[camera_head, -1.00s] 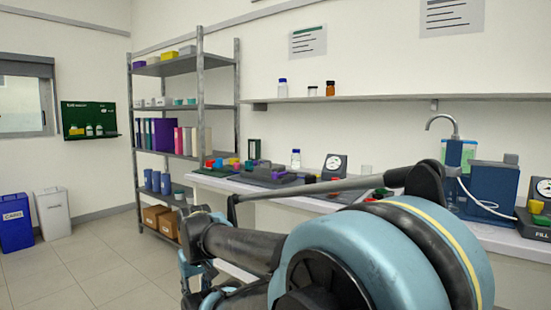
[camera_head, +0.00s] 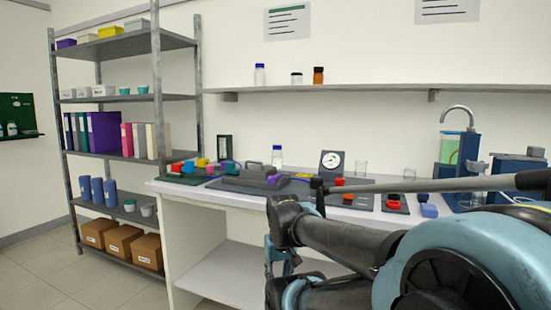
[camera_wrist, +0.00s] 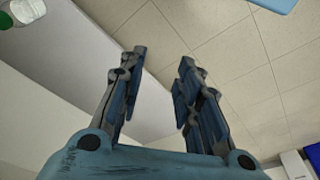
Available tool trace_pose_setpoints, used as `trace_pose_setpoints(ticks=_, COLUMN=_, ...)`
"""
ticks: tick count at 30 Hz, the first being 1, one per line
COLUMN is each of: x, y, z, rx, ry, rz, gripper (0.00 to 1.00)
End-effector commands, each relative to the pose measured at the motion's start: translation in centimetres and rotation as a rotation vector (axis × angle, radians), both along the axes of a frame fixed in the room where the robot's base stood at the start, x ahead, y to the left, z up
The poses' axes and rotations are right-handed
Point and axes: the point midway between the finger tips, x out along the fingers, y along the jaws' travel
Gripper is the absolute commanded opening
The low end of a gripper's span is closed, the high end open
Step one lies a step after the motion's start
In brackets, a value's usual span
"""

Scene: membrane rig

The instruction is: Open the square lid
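A grey, low, squarish unit (camera_head: 252,180) with a handle on top lies on the bench, left of centre in the head view. It looks closed, and it is the likeliest square lid, though the small size leaves this uncertain. My gripper (camera_wrist: 163,56) shows in the wrist view with its two fingers apart and nothing between them. In the head view my arm crosses the right front, and its wrist end hangs in front of the bench, lower than and right of the grey unit. The fingertips are not clear there. The grey unit is not identifiable in the wrist view.
The white bench (camera_head: 215,196) carries coloured blocks, a dial gauge (camera_head: 332,163), red-knobbed plates and a blue tank unit at right. A wall shelf (camera_head: 330,91) runs above. A metal rack (camera_head: 158,100) stands left. Tiled floor (camera_wrist: 225,45) shows beyond my fingers.

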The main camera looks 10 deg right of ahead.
Motion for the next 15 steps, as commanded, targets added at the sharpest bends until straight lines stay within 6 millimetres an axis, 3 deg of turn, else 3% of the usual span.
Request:
trace_pose_setpoints(ticks=13, x=0.01, y=0.01, z=0.01, rx=0.0, ry=0.0, rz=0.001, gripper=0.31)
trace_pose_setpoints(ticks=15, x=-0.61, y=0.0, z=0.84, rx=-0.002, ry=-0.011, rz=0.005, gripper=0.31)
